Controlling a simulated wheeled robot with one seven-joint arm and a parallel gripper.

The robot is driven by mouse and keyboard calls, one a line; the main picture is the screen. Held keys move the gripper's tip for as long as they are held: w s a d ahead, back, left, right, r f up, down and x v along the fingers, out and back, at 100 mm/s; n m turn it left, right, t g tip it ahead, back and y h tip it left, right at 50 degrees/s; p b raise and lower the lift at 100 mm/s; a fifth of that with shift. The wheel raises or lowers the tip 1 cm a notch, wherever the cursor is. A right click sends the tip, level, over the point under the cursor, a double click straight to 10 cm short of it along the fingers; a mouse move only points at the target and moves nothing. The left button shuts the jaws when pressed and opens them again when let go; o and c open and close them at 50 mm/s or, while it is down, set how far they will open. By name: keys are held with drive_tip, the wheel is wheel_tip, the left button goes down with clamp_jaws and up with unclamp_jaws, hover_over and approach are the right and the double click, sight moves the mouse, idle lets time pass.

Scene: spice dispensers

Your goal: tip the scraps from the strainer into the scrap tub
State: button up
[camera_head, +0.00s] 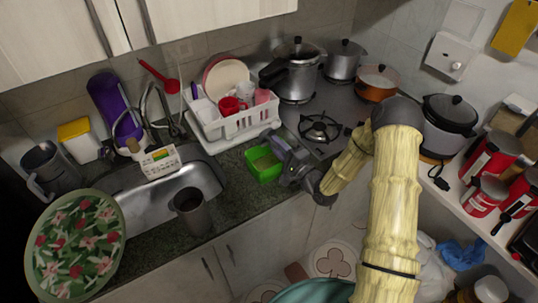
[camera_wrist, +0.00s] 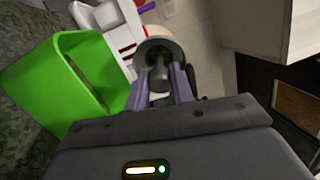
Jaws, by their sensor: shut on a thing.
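The bright green tub (camera_head: 264,170), which I take as the scrap tub, stands on the dark counter between the sink and the stove. It fills the left of the wrist view (camera_wrist: 45,85), with its opening partly visible. My gripper (camera_wrist: 160,88) is shut on a small grey round-ended thing with a dark stem (camera_wrist: 158,48), which looks like the strainer. It is beside the tub's opening, at the right in the wrist view. In the head view my gripper (camera_head: 284,148) is just right of the tub and hides most of the strainer. I cannot tell whether scraps are in it.
A white dish rack (camera_head: 238,125) with cups and plates stands behind the tub. The stove (camera_head: 320,128) with pots is to the right. The sink (camera_head: 150,200) is to the left, with a dark cup (camera_head: 192,212) near its front edge. The counter's front edge is close.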

drive_tip(key=shift+d+f+b, duration=0.1)
drive_tip(key=shift+d+b, duration=0.1)
drive_tip(key=shift+b, duration=0.15)
drive_tip(key=shift+w+f+t+b, duration=0.1)
drive_tip(key=shift+t+b, duration=0.25)
drive_tip(key=shift+t, duration=0.05)
